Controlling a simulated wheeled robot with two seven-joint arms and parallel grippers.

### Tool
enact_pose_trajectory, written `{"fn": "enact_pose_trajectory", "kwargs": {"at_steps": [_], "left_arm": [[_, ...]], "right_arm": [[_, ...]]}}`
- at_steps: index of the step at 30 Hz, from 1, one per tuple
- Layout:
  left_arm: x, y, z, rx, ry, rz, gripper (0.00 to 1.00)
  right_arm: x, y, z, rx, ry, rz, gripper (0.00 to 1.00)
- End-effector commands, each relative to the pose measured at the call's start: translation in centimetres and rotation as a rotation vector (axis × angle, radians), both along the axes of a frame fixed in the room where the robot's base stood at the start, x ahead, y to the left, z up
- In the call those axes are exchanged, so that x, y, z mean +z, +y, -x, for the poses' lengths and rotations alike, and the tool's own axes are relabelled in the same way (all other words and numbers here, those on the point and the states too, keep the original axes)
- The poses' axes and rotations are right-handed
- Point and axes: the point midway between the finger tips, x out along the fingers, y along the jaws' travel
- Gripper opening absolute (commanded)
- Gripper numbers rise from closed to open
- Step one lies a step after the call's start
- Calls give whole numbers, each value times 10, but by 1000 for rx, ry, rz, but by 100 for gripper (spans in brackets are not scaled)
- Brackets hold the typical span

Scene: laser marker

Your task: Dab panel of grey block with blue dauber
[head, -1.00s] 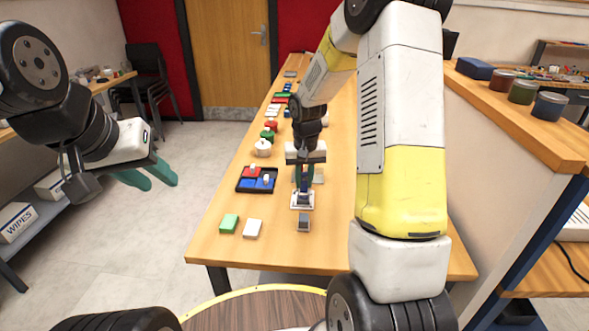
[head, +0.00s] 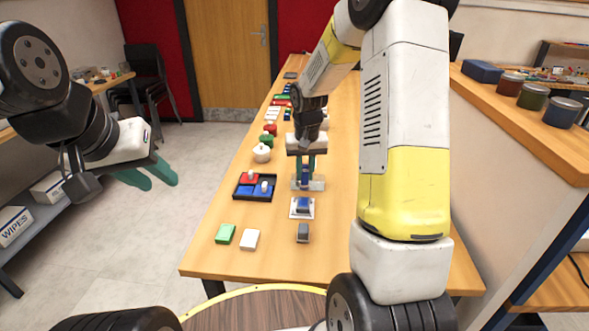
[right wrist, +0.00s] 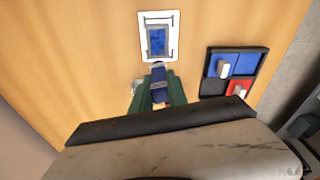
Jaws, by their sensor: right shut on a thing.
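A grey block (head: 303,208) with a blue top panel lies on a white plate (head: 293,214) near the front of the table. Its blue panel also shows in the right wrist view (right wrist: 157,40). My right gripper (head: 305,180) is shut on the blue dauber (right wrist: 158,74) just behind the plate, and the dauber appears clear of the block. The gripper's green fingers (right wrist: 158,92) show on either side of it. My left gripper (head: 152,177) is off to the left, away from the table; its jaw gap is hard to judge.
A black tray (head: 238,193) with red and blue pads stands left of the plate. A green block (head: 226,234), a white block (head: 250,240) and another grey block (head: 303,232) lie in front. A pale flat piece (head: 318,185) lies beside my right gripper.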

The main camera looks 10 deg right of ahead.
Motion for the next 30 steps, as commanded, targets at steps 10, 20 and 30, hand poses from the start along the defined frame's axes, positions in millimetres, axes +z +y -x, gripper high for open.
{"fn": "enact_pose_trajectory", "kwargs": {"at_steps": [10, 20, 30], "left_arm": [[0, 0, 0, 0, -1, 0, 34], [0, 0, 0, 0, -1, 0, 34], [0, 0, 0, 0, -1, 0, 34]], "right_arm": [[30, 1, 3, 0, 1, 0, 0], [56, 2, 6, 1, 2, 0, 0], [58, 2, 7, 1, 4, 0, 0]]}}
